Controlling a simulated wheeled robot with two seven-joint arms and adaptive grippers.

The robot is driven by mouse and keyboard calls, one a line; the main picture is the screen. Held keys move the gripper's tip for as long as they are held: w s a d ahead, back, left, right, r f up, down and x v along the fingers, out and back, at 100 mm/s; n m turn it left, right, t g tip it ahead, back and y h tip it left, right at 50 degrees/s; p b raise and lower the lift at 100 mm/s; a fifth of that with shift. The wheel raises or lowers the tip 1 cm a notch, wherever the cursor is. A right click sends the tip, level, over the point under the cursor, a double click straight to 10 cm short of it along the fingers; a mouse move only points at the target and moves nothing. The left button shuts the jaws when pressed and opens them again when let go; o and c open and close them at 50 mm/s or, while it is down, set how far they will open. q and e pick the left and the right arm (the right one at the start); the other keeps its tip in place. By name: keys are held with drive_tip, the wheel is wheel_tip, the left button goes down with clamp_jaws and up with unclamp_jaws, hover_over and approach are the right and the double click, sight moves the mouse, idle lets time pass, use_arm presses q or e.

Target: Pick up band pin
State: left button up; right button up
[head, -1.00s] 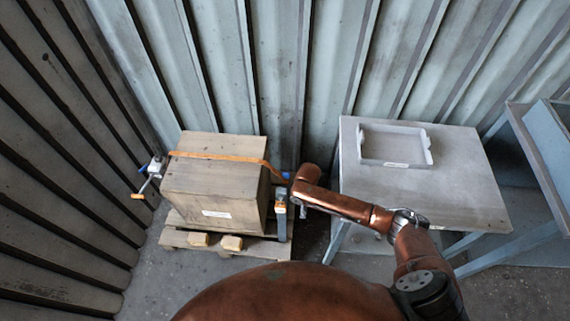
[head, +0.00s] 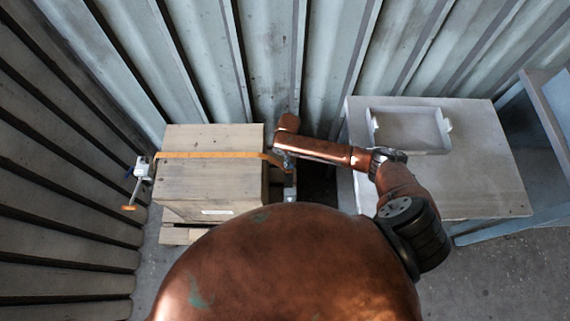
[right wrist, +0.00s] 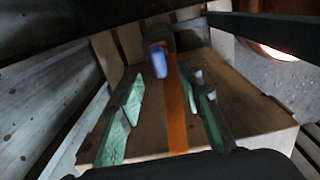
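The band pin (right wrist: 159,62) shows in the right wrist view as a blue piece in a dark fitting at the far end of the orange band (right wrist: 175,110). My right gripper (right wrist: 166,80) is open, its green-padded fingers apart on either side of the band. The pin lies just beyond the fingertips and appears clear of them. In the head view the band (head: 210,155) crosses the top of the wooden crate (head: 205,185); my right arm hides the pin at its right end. My left gripper is not in view.
A ratchet with an orange-handled crank (head: 140,175) sits at the crate's left side. A grey table (head: 475,180) with a shallow tray (head: 410,150) stands to the right. Corrugated walls close off the back and left. A narrow gap separates crate and table.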

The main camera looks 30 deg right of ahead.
drive_tip(key=f, duration=0.3)
drive_tip(key=shift+s+d+b, duration=0.1)
drive_tip(key=shift+d+b, duration=0.25)
drive_tip(key=shift+b, duration=0.05)
wheel_tip(320, 180, down, 2)
drive_tip(key=c, duration=0.9)
clamp_jaws()
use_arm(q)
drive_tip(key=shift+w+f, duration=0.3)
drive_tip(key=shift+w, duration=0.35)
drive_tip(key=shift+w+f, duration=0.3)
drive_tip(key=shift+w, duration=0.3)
use_arm(e)
drive_tip(key=shift+r, duration=0.2)
